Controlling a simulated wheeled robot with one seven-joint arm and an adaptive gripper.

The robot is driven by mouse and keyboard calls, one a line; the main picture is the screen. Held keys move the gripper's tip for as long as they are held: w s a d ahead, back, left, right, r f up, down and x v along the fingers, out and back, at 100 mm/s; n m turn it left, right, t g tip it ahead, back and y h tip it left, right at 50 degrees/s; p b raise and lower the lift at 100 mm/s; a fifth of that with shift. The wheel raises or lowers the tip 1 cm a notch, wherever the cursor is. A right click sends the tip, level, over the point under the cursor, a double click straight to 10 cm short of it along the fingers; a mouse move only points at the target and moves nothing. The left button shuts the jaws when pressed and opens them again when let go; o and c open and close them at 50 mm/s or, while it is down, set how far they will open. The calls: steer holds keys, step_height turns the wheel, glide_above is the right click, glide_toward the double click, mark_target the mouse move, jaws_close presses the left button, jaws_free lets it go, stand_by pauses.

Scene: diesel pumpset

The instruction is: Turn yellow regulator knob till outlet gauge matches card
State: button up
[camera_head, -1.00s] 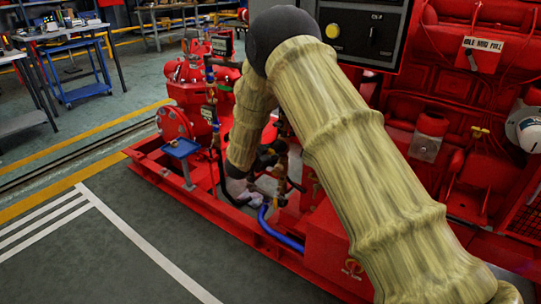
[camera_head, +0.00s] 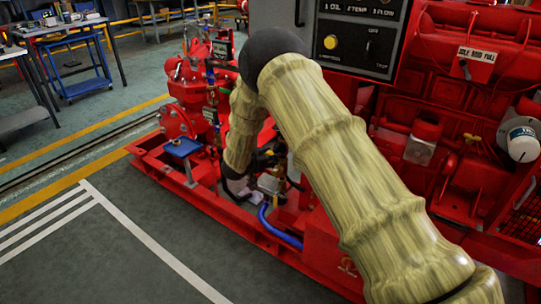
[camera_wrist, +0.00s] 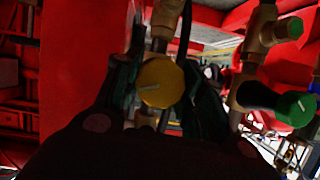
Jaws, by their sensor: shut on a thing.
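The yellow regulator knob (camera_wrist: 161,84), with a pale line across its face, is in the middle of the wrist view. My gripper (camera_wrist: 160,92) has a dark green finger on each side of it and is shut on it. Brass fittings rise just behind the knob. In the head view my arm covers the knob, and the gripper is low among the pipes, too obscured to make out. I cannot make out the outlet gauge or the card in either view.
A brass pipe with green-handled valves (camera_wrist: 265,97) stands close to the right of my gripper. A red panel (camera_wrist: 78,70) is at its left. The black control panel (camera_head: 360,35) is behind my arm. A blue hose (camera_head: 283,238) runs low. The floor at left is clear.

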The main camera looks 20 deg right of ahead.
steer(key=shift+a+r, duration=0.1)
steer(key=o, duration=1)
steer(key=shift+w, duration=0.1)
steer(key=v, duration=1.2)
